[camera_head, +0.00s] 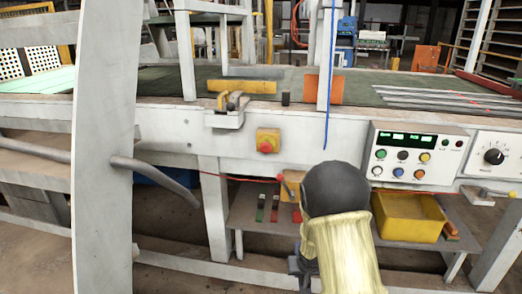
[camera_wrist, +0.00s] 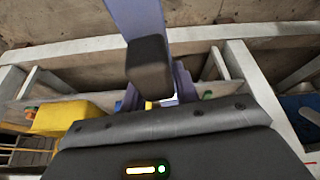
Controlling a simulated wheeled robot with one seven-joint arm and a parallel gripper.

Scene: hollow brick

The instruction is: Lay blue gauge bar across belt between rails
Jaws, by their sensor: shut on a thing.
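My gripper (camera_wrist: 150,68) shows in the wrist view as a dark grey finger block over a blue-violet bar, and it is shut on that bar. The bar, which looks like the blue gauge bar (camera_wrist: 138,14), runs from the top edge down behind the finger. Its far end is partly hidden by my wrist. In the head view my arm hides most of the gripper and the bar, low at the front of the bench. The dark green belt (camera_head: 195,76) lies above and behind, with a pale front rail (camera_head: 75,108) along its near edge.
A control box (camera_head: 416,155) and a red button (camera_head: 266,142) sit on the bench front. A yellow bin (camera_head: 408,217) stands on the lower shelf. Thin metal strips (camera_head: 450,98) lie on the belt's right part. A white post (camera_head: 102,150) blocks the left.

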